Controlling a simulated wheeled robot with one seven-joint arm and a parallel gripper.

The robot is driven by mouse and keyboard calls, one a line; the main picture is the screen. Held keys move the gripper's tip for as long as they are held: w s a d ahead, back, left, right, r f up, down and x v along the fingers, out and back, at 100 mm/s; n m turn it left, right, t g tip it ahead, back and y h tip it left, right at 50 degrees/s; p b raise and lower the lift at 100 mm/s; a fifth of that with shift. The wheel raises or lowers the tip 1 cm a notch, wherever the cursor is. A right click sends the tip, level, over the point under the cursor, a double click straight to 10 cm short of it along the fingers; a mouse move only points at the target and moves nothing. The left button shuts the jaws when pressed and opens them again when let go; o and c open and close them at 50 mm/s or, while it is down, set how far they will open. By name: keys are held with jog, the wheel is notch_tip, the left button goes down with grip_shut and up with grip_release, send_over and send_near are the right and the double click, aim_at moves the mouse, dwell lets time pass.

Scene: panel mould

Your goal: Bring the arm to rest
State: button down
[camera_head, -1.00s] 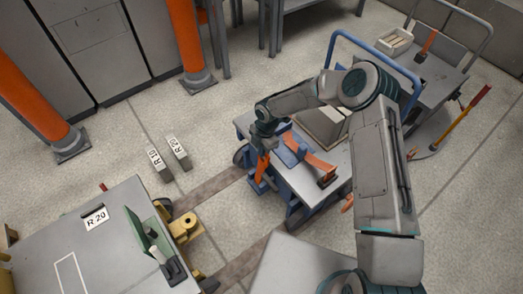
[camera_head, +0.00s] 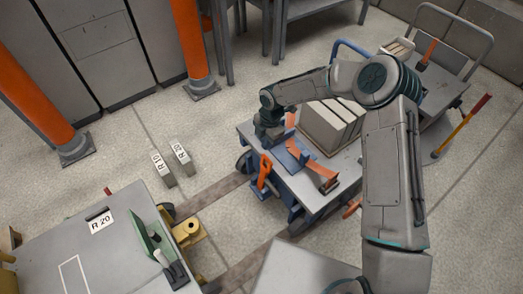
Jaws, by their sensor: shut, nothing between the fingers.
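My arm reaches up from the lower right of the head view and bends over at the top, with its outer part running left above the blue-framed trolley (camera_head: 318,196). My gripper (camera_head: 270,139) hangs at its end over the trolley's left end, pointing down. It is shut and empty. The fingertips are small and dark against the trolley, so their gap to the things below is hard to judge. An orange-handled tool (camera_head: 264,171) hangs at the trolley's left end, just below the gripper.
Grey blocks (camera_head: 322,128) and a blue and orange tool (camera_head: 310,160) sit on the trolley. A grey panel mould marked R 20 (camera_head: 78,245) is at lower left, with a green-bladed trowel (camera_head: 145,236) on it. Labelled blocks (camera_head: 162,168) stand on open floor. Orange posts (camera_head: 190,40) stand behind.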

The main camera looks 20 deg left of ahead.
jog(key=shift+w+d+r, duration=0.15)
jog(key=shift+w+r, duration=0.1)
jog(key=shift+r, duration=0.3)
jog(key=s+d+r+m+t+h+p, duration=0.1)
jog(key=d+r+m+p, duration=0.5)
jog(key=d+r, duration=0.7)
jog(key=s+d+r+m+t+h+p, duration=0.1)
jog(key=s+d+r+m+p, duration=0.15)
jog(key=d+r+m, duration=1.1)
jog(key=s+d+r+m+t+p, duration=0.1)
jog(key=s+d+r+m+p, duration=0.3)
jog(key=s+r, duration=0.4)
jog(key=s+d+r+m+t+y+p, duration=0.1)
jog(key=s+d+r+m+p, duration=0.3)
jog(key=s+r, duration=0.4)
notch_tip(320, 180, up, 5)
jog(key=shift+s+d+f+m+p, duration=0.1)
jog(key=shift+s+d+m+p, duration=0.3)
jog(key=shift+d+m, duration=0.55)
jog(key=shift+a, duration=0.2)
